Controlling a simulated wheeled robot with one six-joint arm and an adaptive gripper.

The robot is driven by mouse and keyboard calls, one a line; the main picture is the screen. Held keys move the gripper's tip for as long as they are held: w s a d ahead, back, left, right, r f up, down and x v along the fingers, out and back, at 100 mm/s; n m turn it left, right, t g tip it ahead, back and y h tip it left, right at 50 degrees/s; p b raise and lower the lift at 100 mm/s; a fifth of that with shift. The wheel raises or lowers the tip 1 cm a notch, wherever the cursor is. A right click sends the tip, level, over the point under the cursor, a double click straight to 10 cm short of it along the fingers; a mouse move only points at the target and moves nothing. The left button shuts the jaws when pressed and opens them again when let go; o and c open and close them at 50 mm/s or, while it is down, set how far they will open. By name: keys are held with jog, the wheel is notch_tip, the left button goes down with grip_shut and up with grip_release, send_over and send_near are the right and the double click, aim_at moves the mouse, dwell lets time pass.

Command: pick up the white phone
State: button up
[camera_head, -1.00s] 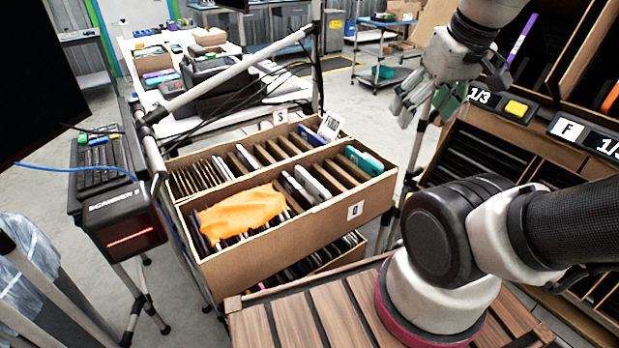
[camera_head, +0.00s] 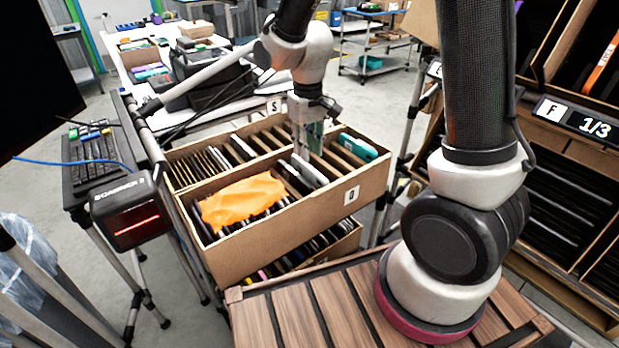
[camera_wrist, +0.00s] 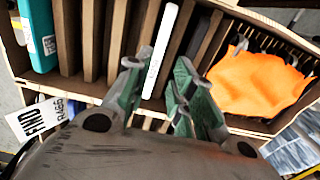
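The white phone (camera_wrist: 160,52) stands on edge in a slot of the front row of the tilted carton (camera_head: 270,235). In the head view its pale edge (camera_head: 312,174) shows just below my gripper. My gripper (camera_head: 305,152) hangs over the carton, pointing down. In the wrist view my gripper (camera_wrist: 159,72) is open, with one green-padded finger on each side of the phone's near end. I cannot tell whether either finger touches it. The phone's lower part is hidden in the slot.
An orange cloth (camera_head: 240,200) covers slots to the left of the phone. A teal case (camera_head: 358,147) stands at the carton's right end. Brown dividers (camera_wrist: 92,40) stand close by.

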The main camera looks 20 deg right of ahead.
aim_at(308, 166)
jog(key=f, duration=0.7)
jog(key=shift+w+d, duration=0.15)
jog(key=shift+w, duration=0.15)
grip_shut()
